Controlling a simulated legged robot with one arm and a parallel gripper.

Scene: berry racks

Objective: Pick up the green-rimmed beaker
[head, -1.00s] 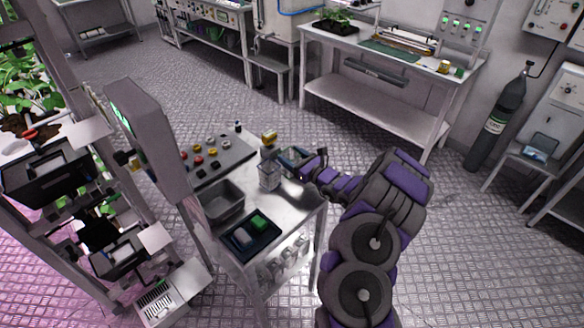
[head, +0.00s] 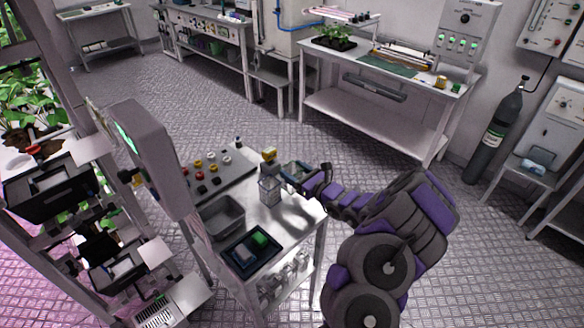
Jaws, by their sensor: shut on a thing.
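My gripper (head: 291,173) is at the end of my purple and grey arm, above the back right part of the steel table (head: 290,214). It is shut on a small, glassy, slightly greenish vessel (head: 296,170), which looks like the green-rimmed beaker. The jaws hide part of it, and its rim is too small to make out clearly. I cannot tell whether its base is clear of the table. Another clear container (head: 269,191) stands upright on the table, just left of and nearer than my gripper.
A yellow-topped item (head: 269,156) stands behind the clear container. A grey panel with coloured knobs (head: 228,170), a grey bin (head: 221,216) and a black tray (head: 237,260) take up the table's left and front. A grey monitor post (head: 155,150) rises at the left.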

